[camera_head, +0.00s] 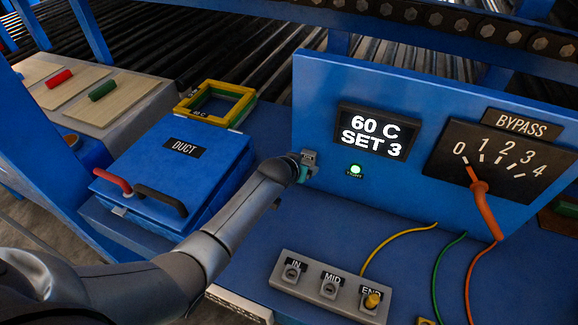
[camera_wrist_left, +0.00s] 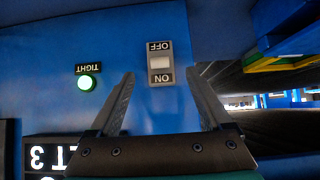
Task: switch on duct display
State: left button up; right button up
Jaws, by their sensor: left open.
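The duct display (camera_head: 375,132) on the blue panel is lit and reads "60 C SET 3". Part of it shows upside down in the left wrist view (camera_wrist_left: 50,155). A small switch (camera_wrist_left: 161,62) with a pale rocker sits between OFF and ON labels, inverted in that view; I cannot tell which way it is set. My left gripper (camera_wrist_left: 160,73) is open and empty, its fingers pointing at the panel on either side of the switch's ON end. In the head view the gripper (camera_head: 303,170) is at the panel, left of the display, and partly hides the switch.
A lit green TIGHT lamp (camera_head: 356,170) is beside the switch. The BYPASS dial (camera_head: 500,160) with an orange lever is at right. The blue DUCT box (camera_head: 180,165) stands left; an IN/MID/END block (camera_head: 330,288) lies in front, with loose wires behind it.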

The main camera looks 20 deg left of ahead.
pick_arm(q)
jog(key=p+v, duration=0.1)
jog(key=v, duration=1.1)
dwell(0.5)
